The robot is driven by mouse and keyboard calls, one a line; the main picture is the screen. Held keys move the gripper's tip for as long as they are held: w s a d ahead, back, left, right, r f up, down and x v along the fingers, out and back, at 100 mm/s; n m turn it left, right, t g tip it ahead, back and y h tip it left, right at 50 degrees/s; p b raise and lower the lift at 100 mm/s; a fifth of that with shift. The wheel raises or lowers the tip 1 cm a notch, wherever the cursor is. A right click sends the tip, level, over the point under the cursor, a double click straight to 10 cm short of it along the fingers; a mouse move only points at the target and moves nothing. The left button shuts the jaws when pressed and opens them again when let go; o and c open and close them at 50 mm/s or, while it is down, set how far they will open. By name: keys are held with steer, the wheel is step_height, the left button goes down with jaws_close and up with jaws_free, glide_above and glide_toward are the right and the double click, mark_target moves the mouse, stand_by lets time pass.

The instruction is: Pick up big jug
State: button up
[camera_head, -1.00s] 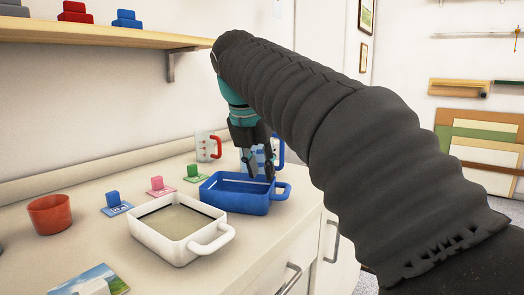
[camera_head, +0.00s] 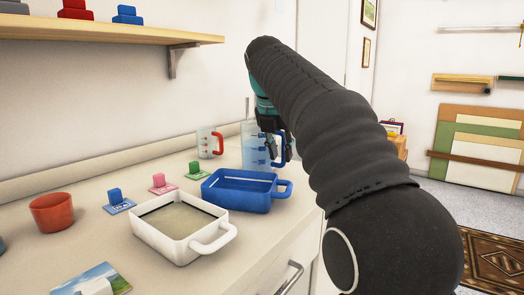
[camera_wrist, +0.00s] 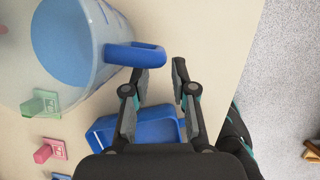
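The big jug (camera_head: 254,146) is clear with blue markings and a blue handle, and holds blue liquid. It stands upright on the counter behind the blue tray. In the wrist view the big jug (camera_wrist: 80,45) fills the upper left, its blue handle (camera_wrist: 135,54) pointing right. My gripper (camera_head: 279,148) hangs in front of the jug's handle side. In the wrist view my gripper (camera_wrist: 161,72) is open, with its left fingertip close to the handle and its right fingertip beyond the handle's outer end. I cannot tell whether it touches the handle.
A blue tray (camera_head: 238,201) and a white tray (camera_head: 156,238) with handles stand in front. A small red-handled jug (camera_head: 208,141) is left of the big one. A red cup (camera_head: 52,212) and several coloured stamps are further left. A shelf (camera_head: 110,35) hangs above.

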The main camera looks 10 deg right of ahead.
steer(key=shift+w+d+f, duration=0.2)
steer(key=shift+w+d, duration=0.15)
steer(key=shift+w, duration=0.15)
steer(key=shift+w+d+f, duration=0.15)
steer(key=shift+w+d, duration=0.15)
steer(key=shift+w, duration=0.2)
steer(key=shift+f, duration=0.25)
jaws_close()
steer(key=shift+r, duration=0.3)
steer(key=shift+w+r+p, duration=0.1)
steer(key=shift+r+p, duration=0.6)
steer(key=shift+r, duration=0.85)
steer(key=s+d+r+p, duration=0.2)
steer(key=s+d+r, duration=0.4)
steer(key=d, duration=0.4)
steer(key=shift+r, duration=0.75)
